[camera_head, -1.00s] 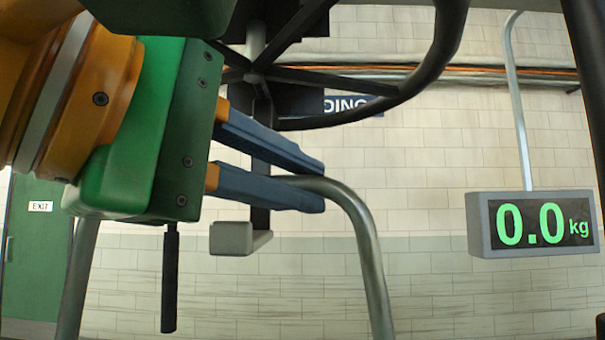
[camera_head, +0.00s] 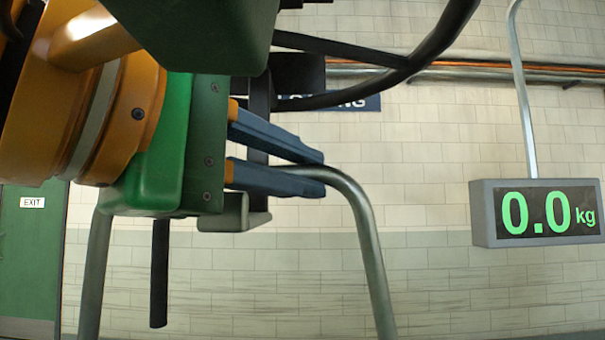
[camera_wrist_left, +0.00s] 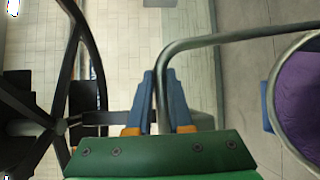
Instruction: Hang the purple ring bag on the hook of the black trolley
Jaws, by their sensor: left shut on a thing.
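My left gripper (camera_head: 318,172) has its blue fingers closed on a bent grey metal tube (camera_head: 368,225). The tube also shows between the fingers in the left wrist view (camera_wrist_left: 240,38) and runs off to the right there. The purple bag (camera_wrist_left: 303,95) is cut off at the right edge of the left wrist view, apart from the fingers, inside a grey rounded rim (camera_wrist_left: 270,105). A black frame with spokes and a curved rim (camera_head: 440,50) is near my left gripper; I cannot tell whether it is the black trolley, and no hook is clear. My right gripper is out of view.
A scale display reading 0.0 kg (camera_head: 536,212) hangs on a grey pole (camera_head: 523,95) at the right. A green exit door (camera_head: 30,255) is at the far left. A pale tiled wall fills the back, with free room between the tube and the display.

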